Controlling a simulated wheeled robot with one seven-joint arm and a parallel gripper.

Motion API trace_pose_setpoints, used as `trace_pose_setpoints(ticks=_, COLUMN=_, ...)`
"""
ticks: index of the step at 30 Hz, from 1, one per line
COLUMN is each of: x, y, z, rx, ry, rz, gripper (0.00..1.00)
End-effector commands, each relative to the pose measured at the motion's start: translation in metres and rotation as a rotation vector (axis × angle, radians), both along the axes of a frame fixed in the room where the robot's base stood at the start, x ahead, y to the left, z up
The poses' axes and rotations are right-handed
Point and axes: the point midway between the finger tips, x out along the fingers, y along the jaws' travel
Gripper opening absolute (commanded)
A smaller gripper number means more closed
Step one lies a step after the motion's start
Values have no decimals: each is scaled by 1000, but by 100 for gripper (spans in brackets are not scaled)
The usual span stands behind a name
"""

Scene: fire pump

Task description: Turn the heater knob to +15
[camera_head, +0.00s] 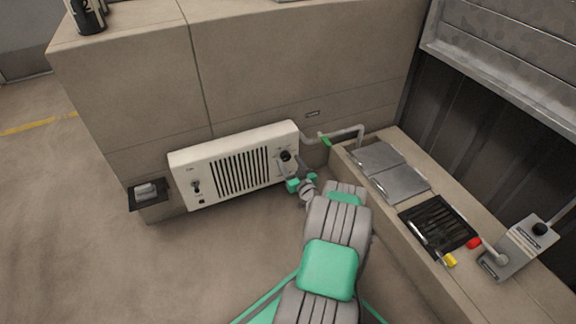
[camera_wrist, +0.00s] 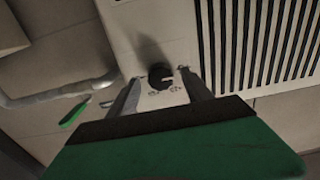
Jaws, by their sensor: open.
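The heater (camera_head: 243,166) is a white wall-mounted box with a dark slatted grille, in the middle of the head view. Its black round knob (camera_head: 286,156) is at the right end of the front; in the wrist view the knob (camera_wrist: 160,76) has a pale mark on its right side. The scale marks around it are too small to read. My gripper (camera_head: 286,166) is open in front of the knob. In the wrist view the two fingers of my gripper (camera_wrist: 160,82) stand on either side of the knob, with visible gaps.
A grey pipe with a green lever (camera_head: 324,139) runs from the heater's right side; the lever (camera_wrist: 75,112) is left of my gripper in the wrist view. A counter with metal plates (camera_head: 400,181) and a control box (camera_head: 521,246) stands at right. Floor at left is clear.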

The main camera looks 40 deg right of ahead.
Motion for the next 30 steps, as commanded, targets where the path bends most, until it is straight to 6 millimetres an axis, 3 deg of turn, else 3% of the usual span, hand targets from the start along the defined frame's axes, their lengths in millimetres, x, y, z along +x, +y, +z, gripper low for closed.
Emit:
trace_pose_setpoints(ticks=3, x=12, y=-3, z=-1, rx=-1, ry=-1, rz=1, gripper=58)
trace_pose_setpoints(ticks=11, x=15, y=-4, z=0, rx=1, ry=1, rz=0, gripper=58)
trace_pose_setpoints(ticks=30, x=15, y=-4, z=0, rx=0, ry=1, rz=0, gripper=7)
